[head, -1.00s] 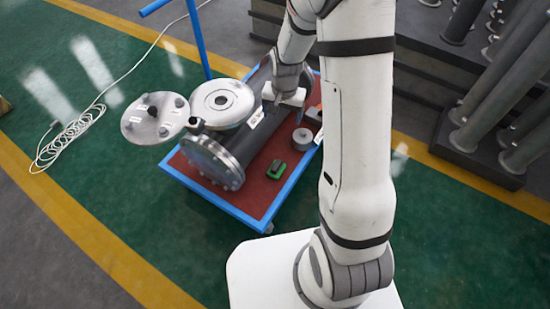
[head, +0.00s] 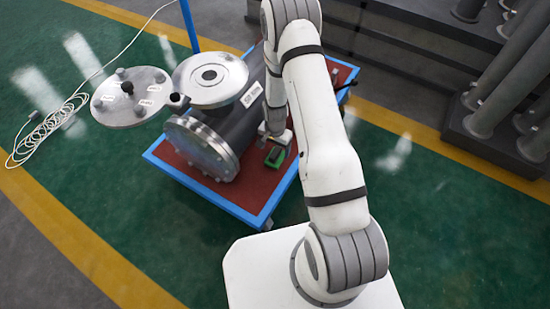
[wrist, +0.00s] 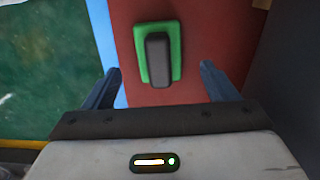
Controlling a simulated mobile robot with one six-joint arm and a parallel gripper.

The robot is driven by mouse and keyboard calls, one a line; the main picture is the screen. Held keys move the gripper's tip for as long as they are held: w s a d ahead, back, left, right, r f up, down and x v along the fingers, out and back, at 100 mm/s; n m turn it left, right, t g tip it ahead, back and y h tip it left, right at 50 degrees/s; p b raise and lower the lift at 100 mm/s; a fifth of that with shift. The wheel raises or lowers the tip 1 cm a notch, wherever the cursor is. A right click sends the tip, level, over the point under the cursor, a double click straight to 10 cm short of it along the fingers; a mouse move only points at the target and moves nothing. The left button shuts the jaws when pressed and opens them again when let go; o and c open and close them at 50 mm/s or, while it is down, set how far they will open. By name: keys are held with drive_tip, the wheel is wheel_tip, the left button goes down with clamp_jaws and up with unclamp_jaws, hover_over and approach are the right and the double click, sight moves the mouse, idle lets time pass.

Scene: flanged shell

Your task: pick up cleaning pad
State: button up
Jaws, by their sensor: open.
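The cleaning pad (wrist: 173,55) is a green pad with a dark grey block-shaped handle on top. It lies on the red top of the blue-edged cart. In the head view the pad (head: 275,157) shows just beside the grey flanged shell, close to my gripper. In the wrist view my gripper (wrist: 157,78) is open and empty, with one finger on each side of the pad's near end. The pad sits ahead of the fingertips, roughly centred between them. The exact height gap cannot be told. In the head view my arm hides much of the gripper.
The flanged shell (head: 217,140) stands on the cart (head: 224,192) close to the left of the pad. Its round cover (head: 130,95) is swung out to the left. A blue pole (head: 189,25) rises behind. Grey posts (head: 484,108) stand on the right. Bare red surface lies in front.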

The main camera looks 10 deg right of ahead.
sight(276, 153)
wheel_tip(276, 153, down, 4)
drive_tip(key=shift+d+f+b, duration=0.15)
drive_tip(key=shift+f+b, duration=0.1)
drive_tip(key=shift+b, duration=0.65)
drive_tip(key=shift+c, duration=0.6)
drive_tip(key=shift+r, duration=0.1)
drive_tip(key=c, duration=1)
drive_tip(key=shift+s+d+r+p, duration=0.1)
drive_tip(key=shift+r+p, duration=0.35)
drive_tip(key=shift+p, duration=0.05)
wheel_tip(276, 153, up, 7)
drive_tip(key=p, duration=0.2)
drive_tip(key=shift+s+d+f+p, duration=0.15)
drive_tip(key=shift+p, duration=0.2)
drive_tip(key=s+d+p, duration=0.2)
drive_tip(key=s+d, duration=1.1)
drive_tip(key=shift+s+d+f+p, duration=0.25)
drive_tip(key=shift+d+f+p, duration=0.05)
drive_tip(key=shift+d+p, duration=0.1)
